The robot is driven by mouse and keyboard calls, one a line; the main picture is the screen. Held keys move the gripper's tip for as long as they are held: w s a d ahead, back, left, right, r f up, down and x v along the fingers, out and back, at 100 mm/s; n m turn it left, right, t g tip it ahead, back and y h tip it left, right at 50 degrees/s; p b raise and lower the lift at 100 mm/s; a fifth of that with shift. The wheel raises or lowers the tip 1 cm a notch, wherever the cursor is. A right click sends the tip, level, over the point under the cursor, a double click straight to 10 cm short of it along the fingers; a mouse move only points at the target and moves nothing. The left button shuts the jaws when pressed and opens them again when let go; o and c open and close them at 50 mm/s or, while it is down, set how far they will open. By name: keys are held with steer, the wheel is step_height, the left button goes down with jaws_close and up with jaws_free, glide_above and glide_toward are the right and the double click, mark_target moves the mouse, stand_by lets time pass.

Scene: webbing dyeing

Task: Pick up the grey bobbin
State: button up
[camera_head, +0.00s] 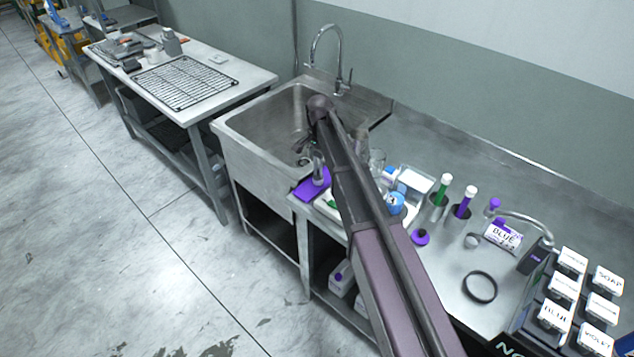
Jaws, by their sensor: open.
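I cannot pick out the grey bobbin for certain. A small pale grey round piece (472,241) lies on the steel counter (440,285), left of the box marked BLUE; it is too small to tell whether it is a bobbin. My arm crosses the middle of the picture and hides part of the counter. My gripper (305,148) is small and dark at the far end of the arm, over the right part of the sink. It is open, and I see nothing held in it. The small grey piece is far to its right.
The steel sink (232,126) with a tall tap (326,45) is at the back. A purple piece (309,189) lies at the counter's left edge. Green and purple tubes, a black ring (480,287) and labelled white blocks (557,316) crowd the right. A side table (240,80) stands left.

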steer(key=shift+f, duration=0.4)
stand_by(0.3)
jaws_close()
